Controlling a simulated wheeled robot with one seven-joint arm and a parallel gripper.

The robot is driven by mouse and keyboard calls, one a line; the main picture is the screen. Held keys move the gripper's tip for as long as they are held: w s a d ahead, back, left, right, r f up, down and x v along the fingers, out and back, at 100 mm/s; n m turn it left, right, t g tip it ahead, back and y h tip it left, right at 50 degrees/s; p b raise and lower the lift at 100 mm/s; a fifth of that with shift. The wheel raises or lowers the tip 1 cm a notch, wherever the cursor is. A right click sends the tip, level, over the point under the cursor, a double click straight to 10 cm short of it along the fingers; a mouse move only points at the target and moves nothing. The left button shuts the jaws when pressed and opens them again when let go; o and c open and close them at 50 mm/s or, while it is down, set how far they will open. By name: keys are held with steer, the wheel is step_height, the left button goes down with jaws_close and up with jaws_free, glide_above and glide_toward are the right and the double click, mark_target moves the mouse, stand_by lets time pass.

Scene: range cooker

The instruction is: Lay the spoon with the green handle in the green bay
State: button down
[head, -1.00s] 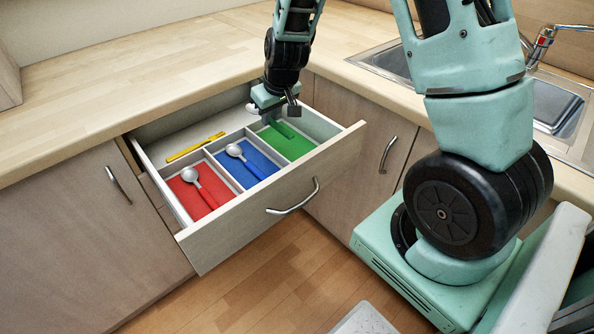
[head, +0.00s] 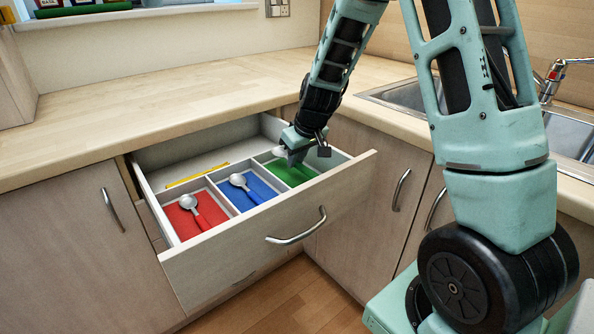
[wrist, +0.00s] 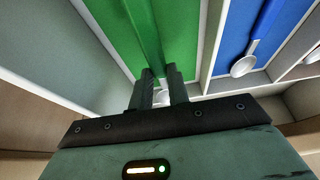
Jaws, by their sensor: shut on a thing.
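The green-handled spoon is in the green bay (head: 299,177) at the drawer's right end. In the wrist view its green handle (wrist: 143,28) stretches away over the green floor (wrist: 182,35). Its pale bowl (wrist: 161,97) shows partly between the fingers, near the bay's end wall. In the head view the bowl (head: 278,151) shows just left of my gripper (head: 294,159), which hides much of the spoon. My gripper (wrist: 160,73) is shut on the spoon, low in the bay. I cannot tell whether the handle touches the floor.
The open drawer also holds a blue bay with a blue-handled spoon (head: 240,181) and a red bay with a red-handled spoon (head: 190,205). A yellow utensil (head: 197,174) lies behind the dividers. Thin pale walls separate the bays. The counter (head: 150,85) behind is clear.

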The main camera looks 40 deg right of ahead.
mark_target(298, 164)
steer(key=shift+f+b, duration=0.3)
steer(key=shift+f, duration=1.3)
steer(key=shift+f, duration=0.2)
steer(key=c, duration=1.3)
jaws_free()
steer(key=shift+c, duration=0.2)
steer(key=shift+r, duration=0.2)
steer(key=shift+r, duration=0.25)
steer(key=p+v, duration=0.2)
steer(key=v, duration=0.9)
steer(key=shift+s+r, duration=0.25)
